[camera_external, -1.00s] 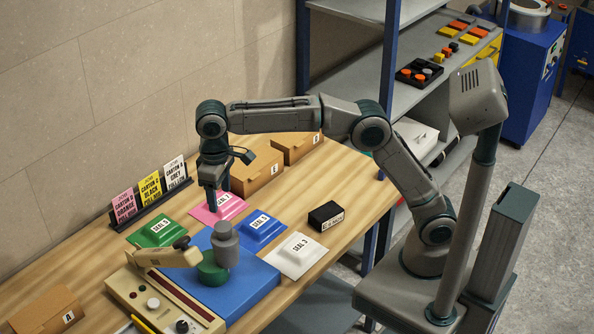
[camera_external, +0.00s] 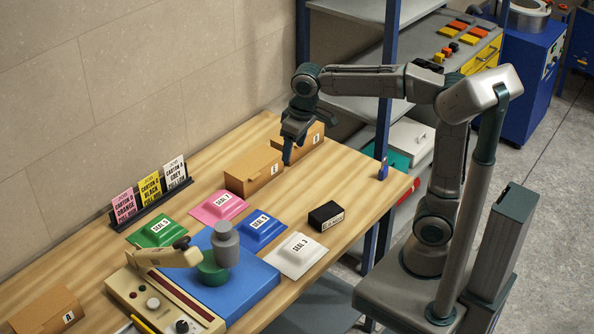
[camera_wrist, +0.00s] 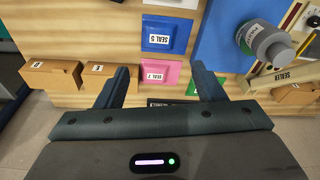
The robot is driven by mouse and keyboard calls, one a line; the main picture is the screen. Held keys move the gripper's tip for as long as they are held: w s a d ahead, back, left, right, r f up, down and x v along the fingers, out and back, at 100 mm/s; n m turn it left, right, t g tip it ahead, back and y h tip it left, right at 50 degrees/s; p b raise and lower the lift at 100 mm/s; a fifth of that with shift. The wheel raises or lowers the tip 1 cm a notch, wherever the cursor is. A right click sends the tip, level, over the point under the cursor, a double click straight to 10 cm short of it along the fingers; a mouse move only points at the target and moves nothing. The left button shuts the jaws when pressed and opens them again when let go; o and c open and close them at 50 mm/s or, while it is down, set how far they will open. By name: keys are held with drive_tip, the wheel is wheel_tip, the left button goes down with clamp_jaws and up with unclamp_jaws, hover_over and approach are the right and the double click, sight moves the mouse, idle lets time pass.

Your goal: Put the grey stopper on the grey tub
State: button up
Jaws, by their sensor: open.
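A grey upright cylinder (camera_external: 226,242) stands with a round green part (camera_external: 212,270) at its base, on the blue plate (camera_external: 252,284). The grey cylinder also shows at the upper right in the wrist view (camera_wrist: 270,45), with a label on its side. I cannot tell whether it is the grey tub. No grey stopper can be picked out. My gripper (camera_external: 288,158) is in the air near the cartons at the back of the table, well apart from the grey cylinder. In the wrist view my gripper (camera_wrist: 161,80) is open, with nothing between its fingers.
Cartons (camera_external: 252,175) stand at the table's back edge; carton A (camera_external: 46,310) is at front left. Green, pink, blue and white seal pads (camera_external: 297,256) and a black box (camera_external: 326,216) lie around the blue plate. A beige control box (camera_external: 160,300) is in front. Shelves (camera_external: 345,55) stand behind.

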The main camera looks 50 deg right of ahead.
drive_tip(key=s+d+f+m+t, duration=0.1)
drive_tip(key=s+d+f+m, duration=0.1)
drive_tip(key=s+d+f, duration=0.8)
drive_tip(key=s+d, duration=0.4)
drive_tip(key=d, duration=0.1)
drive_tip(key=shift+t+h, duration=0.3)
drive_tip(key=shift+t, duration=0.1)
drive_tip(key=shift+d, duration=0.1)
